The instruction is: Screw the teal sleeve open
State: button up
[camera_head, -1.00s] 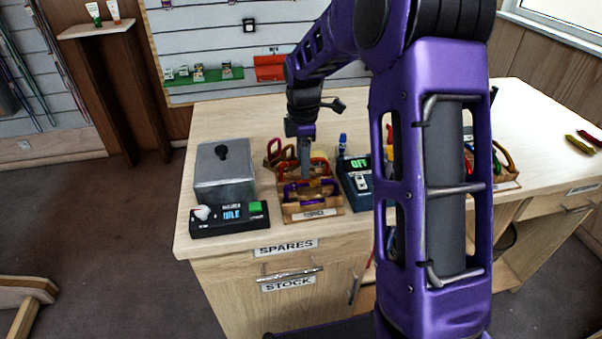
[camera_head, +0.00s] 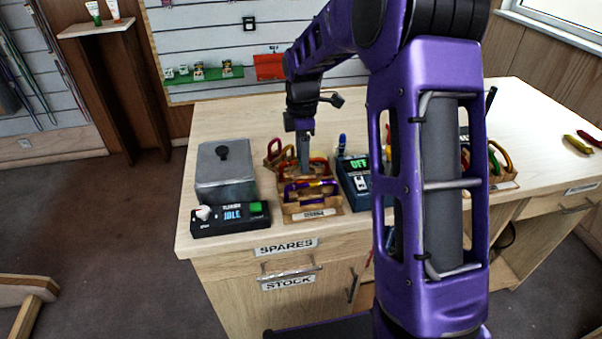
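My gripper (camera_head: 304,172) points down over the wooden carabiner rack (camera_head: 312,212) on the counter. Its fingertips are small and partly lost among the carabiners, so I cannot tell whether they are open or shut or touch anything. A purple carabiner (camera_head: 299,187) lies across the front of the rack, with a yellowish part at its right. A red-orange carabiner (camera_head: 319,162) shows behind it, beside the gripper. I cannot make out a teal sleeve on any carabiner at this size.
A grey lidded box (camera_head: 226,181) and a black unit reading "IDLE" (camera_head: 231,219) stand left of the rack. A dark teal unit with a green display (camera_head: 359,164) stands at right. My purple arm hides the counter's middle. More carabiners (camera_head: 502,157) sit beyond it.

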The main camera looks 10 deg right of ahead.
jog(key=shift+r, duration=0.9)
jog(key=shift+s, duration=0.75)
jog(key=shift+f, duration=0.1)
jog(key=shift+a+f+b, duration=0.1)
jog(key=shift+f+b, duration=0.6)
jog(key=shift+f, duration=0.75)
jog(key=shift+w+r+p, duration=0.1)
jog(key=shift+w+p, duration=0.4)
jog(key=shift+w, duration=0.25)
